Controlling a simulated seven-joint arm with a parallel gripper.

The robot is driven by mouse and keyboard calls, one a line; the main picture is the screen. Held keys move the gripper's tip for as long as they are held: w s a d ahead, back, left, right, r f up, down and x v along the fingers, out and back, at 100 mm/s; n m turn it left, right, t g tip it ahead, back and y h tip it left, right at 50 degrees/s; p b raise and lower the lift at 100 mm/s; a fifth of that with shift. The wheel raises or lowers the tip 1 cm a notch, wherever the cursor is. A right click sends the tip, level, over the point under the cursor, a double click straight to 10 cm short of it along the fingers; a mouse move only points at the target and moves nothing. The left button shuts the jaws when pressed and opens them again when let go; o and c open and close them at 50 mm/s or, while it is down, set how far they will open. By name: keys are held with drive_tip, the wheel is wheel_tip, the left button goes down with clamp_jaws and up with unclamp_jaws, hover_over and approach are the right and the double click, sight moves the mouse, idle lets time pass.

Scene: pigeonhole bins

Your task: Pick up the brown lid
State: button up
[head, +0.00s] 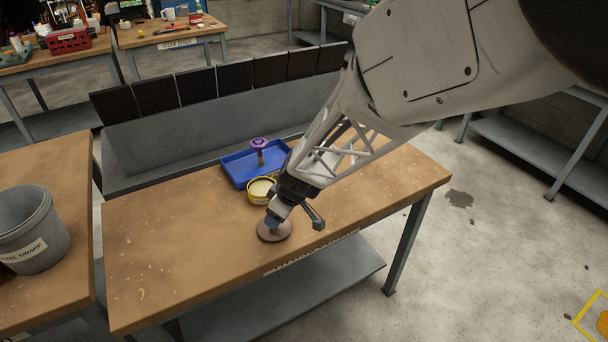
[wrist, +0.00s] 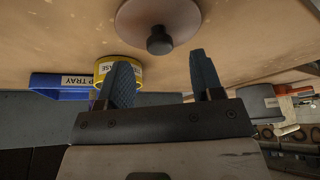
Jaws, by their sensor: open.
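The brown lid (head: 281,232) is a round disc lying on the wooden bench near its front edge. In the wrist view the lid (wrist: 140,20) shows a dark round knob (wrist: 159,41) at its middle. My gripper (head: 271,222) is just over the lid in the head view and hides part of it. In the wrist view my gripper (wrist: 162,72) has its two blue fingers apart with nothing between them. The knob appears just beyond the fingertips, roughly between their lines. I cannot tell whether a finger touches the lid.
A yellow tub (head: 259,194) labelled grease stands close behind the gripper. A blue tray (head: 236,166) with a purple-topped object (head: 259,146) is behind it. A grey bucket (head: 28,232) stands on the bench at left. The bench's left part (head: 160,255) is clear.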

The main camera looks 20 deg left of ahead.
drive_tip(key=shift+x, duration=1.75)
drive_tip(key=shift+c, duration=0.3)
clamp_jaws()
drive_tip(key=shift+r, duration=0.1)
drive_tip(key=shift+r, duration=1.4)
drive_tip(key=shift+s+d+r, duration=0.15)
drive_tip(key=shift+s+r, duration=0.05)
drive_tip(key=shift+r, duration=0.1)
drive_tip(key=s+d+r, duration=0.1)
drive_tip(key=s+d, duration=0.8)
drive_tip(key=s, duration=0.3)
drive_tip(key=shift+d, duration=0.4)
